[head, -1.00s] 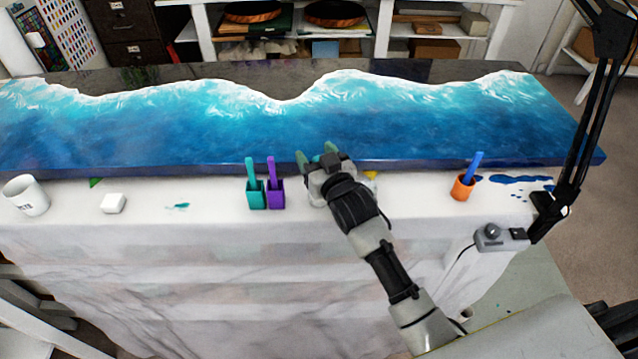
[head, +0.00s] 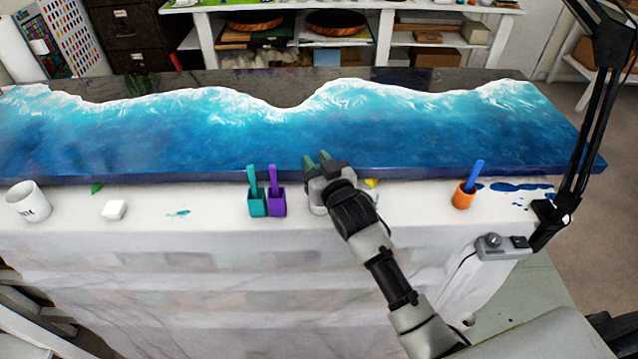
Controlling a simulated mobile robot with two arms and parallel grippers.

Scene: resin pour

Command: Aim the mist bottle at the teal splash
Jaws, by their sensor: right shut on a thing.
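The teal splash (head: 178,212) is a small flat smear on the white-covered bench top, left of the teal and purple cups. My right gripper (head: 318,159) is at the near edge of the blue slab, right of those cups. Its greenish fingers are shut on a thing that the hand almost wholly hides. A pale part (head: 318,209) shows beneath the hand, likely the mist bottle, whose shape and nozzle direction I cannot see. My left gripper is not in view.
The teal cup (head: 256,206) and purple cup (head: 277,204) stand between the hand and the splash. A white block (head: 114,210) and mug (head: 28,201) are farther left. An orange cup (head: 463,196) and black lamp arm (head: 588,130) are right. The blue wave slab (head: 230,145) lies behind.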

